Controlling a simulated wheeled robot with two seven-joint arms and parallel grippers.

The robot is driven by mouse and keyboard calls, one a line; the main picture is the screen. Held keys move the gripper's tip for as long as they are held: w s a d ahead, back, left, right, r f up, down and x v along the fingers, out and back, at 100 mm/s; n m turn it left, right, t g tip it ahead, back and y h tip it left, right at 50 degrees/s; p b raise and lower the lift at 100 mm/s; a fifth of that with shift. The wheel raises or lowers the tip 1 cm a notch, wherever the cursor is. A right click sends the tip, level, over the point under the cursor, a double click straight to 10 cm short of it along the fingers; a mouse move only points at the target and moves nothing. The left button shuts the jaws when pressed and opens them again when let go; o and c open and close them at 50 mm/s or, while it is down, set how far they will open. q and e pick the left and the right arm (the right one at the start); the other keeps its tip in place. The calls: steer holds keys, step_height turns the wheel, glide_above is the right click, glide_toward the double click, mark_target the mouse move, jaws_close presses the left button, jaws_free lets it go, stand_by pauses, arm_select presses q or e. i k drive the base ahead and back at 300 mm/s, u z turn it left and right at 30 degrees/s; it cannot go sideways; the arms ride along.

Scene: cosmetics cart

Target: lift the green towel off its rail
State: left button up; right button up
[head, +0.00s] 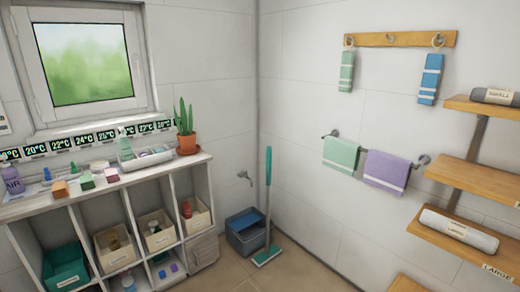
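A light green towel (341,154) with a pale stripe near its lower edge hangs folded over a metal rail (423,160) on the right wall. A purple towel (387,170) hangs on the same rail, just right of the green one. A smaller green towel (346,72) hangs higher up from a wooden hook board (400,39). Neither of my grippers is in the head view.
A blue towel (430,79) hangs from the hook board. Wooden shelves (470,181) with rolled towels jut out right of the rail. A mop (268,205) and blue bucket (246,230) stand in the corner. A white cubby unit (178,181) lines the left wall.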

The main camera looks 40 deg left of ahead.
mark_target(342, 156)
steer(key=u, duration=1.3)
steer(key=i, duration=2.05)
steer(key=z, duration=1.65)
